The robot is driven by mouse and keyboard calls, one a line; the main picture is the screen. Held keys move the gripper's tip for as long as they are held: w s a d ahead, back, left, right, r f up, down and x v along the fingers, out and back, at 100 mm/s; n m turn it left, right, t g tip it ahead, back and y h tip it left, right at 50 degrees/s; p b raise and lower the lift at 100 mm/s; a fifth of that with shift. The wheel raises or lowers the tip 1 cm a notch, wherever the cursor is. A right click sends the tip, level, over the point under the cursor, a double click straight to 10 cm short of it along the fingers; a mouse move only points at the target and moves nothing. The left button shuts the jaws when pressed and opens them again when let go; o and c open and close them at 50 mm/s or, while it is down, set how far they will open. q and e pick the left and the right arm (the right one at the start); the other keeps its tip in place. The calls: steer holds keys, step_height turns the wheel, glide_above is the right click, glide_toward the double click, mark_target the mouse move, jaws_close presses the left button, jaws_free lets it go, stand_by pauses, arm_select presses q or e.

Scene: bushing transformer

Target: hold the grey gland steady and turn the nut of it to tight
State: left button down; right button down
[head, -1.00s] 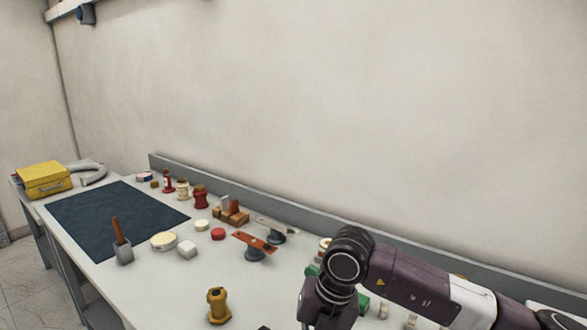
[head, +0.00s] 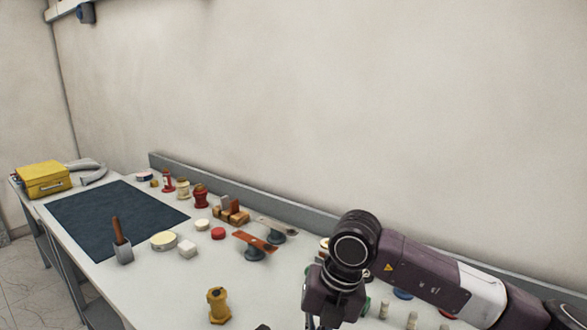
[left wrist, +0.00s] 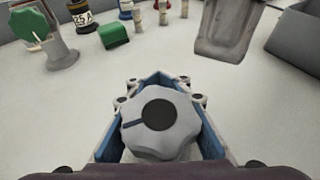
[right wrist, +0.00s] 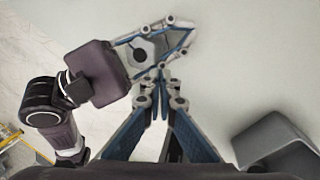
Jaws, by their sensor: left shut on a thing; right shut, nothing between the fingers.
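The grey gland (left wrist: 160,120), a lobed grey piece with a dark round centre, sits between the blue-lined fingers of my left gripper (left wrist: 160,85) in the left wrist view. The left gripper is shut on it. In the right wrist view, the gland (right wrist: 143,50) shows as a grey hexagonal shape with a dark centre, held in the left gripper (right wrist: 165,45). My right gripper (right wrist: 160,85) is shut and empty, its tips appearing just below the gland; I cannot tell whether they touch.
A grey bin (right wrist: 275,145) stands at the lower right of the right wrist view. A green block (left wrist: 114,34) and several small posts stand at the back of the left wrist view. A yellow fitting (head: 218,305) stands on the bench, left of my right arm.

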step_height(320, 180, up, 3)
steer(key=shift+f, duration=0.15)
steer(key=w+a+m+h, duration=0.25)
steer(key=w+m, duration=0.25)
steer(key=m, duration=0.7)
steer(key=shift+w+d+f, duration=0.1)
steer(key=shift+d+f, duration=0.15)
steer(key=shift+f, duration=1.25)
steer(key=shift+w+d+f, duration=0.1)
steer(key=shift+d+f, duration=0.1)
steer(key=shift+f, duration=1.25)
